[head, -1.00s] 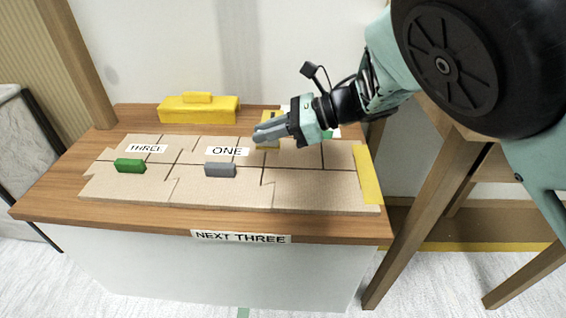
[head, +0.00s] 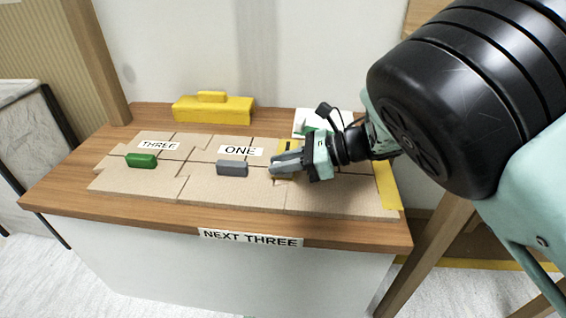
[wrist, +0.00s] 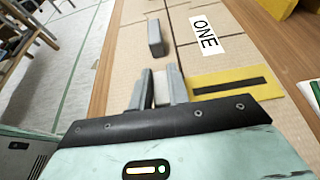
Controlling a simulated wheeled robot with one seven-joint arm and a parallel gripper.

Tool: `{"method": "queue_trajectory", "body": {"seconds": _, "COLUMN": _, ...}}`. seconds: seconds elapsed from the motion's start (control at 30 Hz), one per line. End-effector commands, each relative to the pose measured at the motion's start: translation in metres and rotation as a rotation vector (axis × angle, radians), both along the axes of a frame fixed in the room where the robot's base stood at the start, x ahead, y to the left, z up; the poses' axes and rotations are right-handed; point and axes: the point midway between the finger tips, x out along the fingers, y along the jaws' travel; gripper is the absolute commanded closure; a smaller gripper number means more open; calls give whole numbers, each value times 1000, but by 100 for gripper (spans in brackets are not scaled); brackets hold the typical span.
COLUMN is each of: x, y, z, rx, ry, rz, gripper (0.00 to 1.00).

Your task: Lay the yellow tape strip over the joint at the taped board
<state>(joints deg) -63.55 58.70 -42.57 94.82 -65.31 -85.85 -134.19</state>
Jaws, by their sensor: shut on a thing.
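The yellow tape strip (head: 288,147), with a dark bar along it, shows partly behind my gripper (head: 272,171). In the wrist view the strip (wrist: 212,80) runs to the right from beside my grey fingers (wrist: 158,90). Another yellow band (head: 388,188) lies along the right edge of the boards.
A grey block (head: 232,168) sits by the ONE label (head: 237,151), left of my gripper. A green block (head: 141,160) sits by the THREE label (head: 158,145). A yellow box-like thing (head: 213,109) stands at the back. A NEXT THREE label (head: 250,239) is on the table's front edge.

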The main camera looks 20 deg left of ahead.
Motion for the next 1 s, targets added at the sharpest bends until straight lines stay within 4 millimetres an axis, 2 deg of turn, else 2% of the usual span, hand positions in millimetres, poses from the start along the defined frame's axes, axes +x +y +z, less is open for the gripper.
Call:
{"method": "queue_trajectory", "body": {"seconds": 0.03, "x": 0, "y": 0, "z": -4, "rx": -3, "ry": 1, "rz": -2, "gripper": 80}}
{"method": "queue_trajectory", "body": {"seconds": 0.1, "x": 0, "y": 0, "z": -3, "rx": -3, "ry": 1, "rz": -1, "gripper": 61}}
{"method": "queue_trajectory", "body": {"seconds": 0.47, "x": 0, "y": 0, "z": 3, "rx": -3, "ry": 0, "rz": 0, "gripper": 61}}
{"method": "queue_trajectory", "body": {"seconds": 0.8, "x": 12, "y": -48, "z": 25, "rx": -3, "ry": 2, "rz": -4, "gripper": 61}}
{"method": "queue_trajectory", "body": {"seconds": 1.0, "x": 16, "y": -65, "z": 31, "rx": -3, "ry": 2, "rz": -2, "gripper": 61}}
